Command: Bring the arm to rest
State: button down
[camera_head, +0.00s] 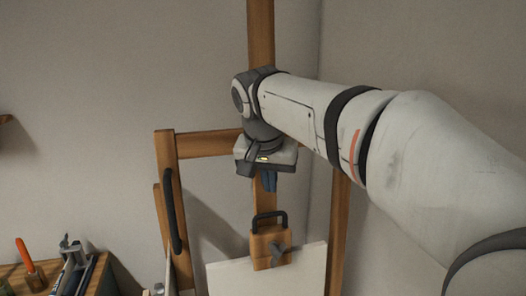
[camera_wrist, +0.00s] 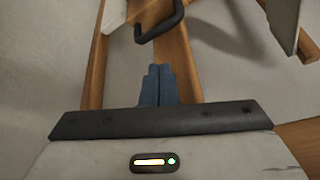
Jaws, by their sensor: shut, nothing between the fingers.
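My arm reaches in from the right in the head view, and my gripper (camera_head: 270,182) points down in front of the wooden easel (camera_head: 203,144). Its blue fingers are together with nothing between them. The shut fingers also show in the wrist view (camera_wrist: 158,70). Just below the gripper in the head view is a wooden clamp block (camera_head: 268,246) with a dark handle (camera_head: 270,216). The fingertips appear apart from that handle. The dark handle shows beyond the fingertips in the wrist view (camera_wrist: 165,28).
A white panel (camera_head: 225,279) stands on the easel under the clamp block. A dark handle (camera_head: 172,210) is on the easel's left side. A bench (camera_head: 103,273) at lower left holds an orange-handled tool (camera_head: 24,254) and other tools. Bare wall lies left of the easel.

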jog(key=shift+r, duration=0.6)
jog(key=shift+f, duration=0.1)
jog(key=s+d+f+n, duration=0.1)
jog(key=s+d+f, duration=0.5)
jog(key=s+f, duration=0.3)
jog(key=s+d+f+n+g+y, duration=0.1)
jog(key=s+d+f, duration=0.6)
jog(key=s+f, duration=0.3)
jog(key=shift+d+f+n, duration=0.3)
jog(key=shift+n, duration=0.1)
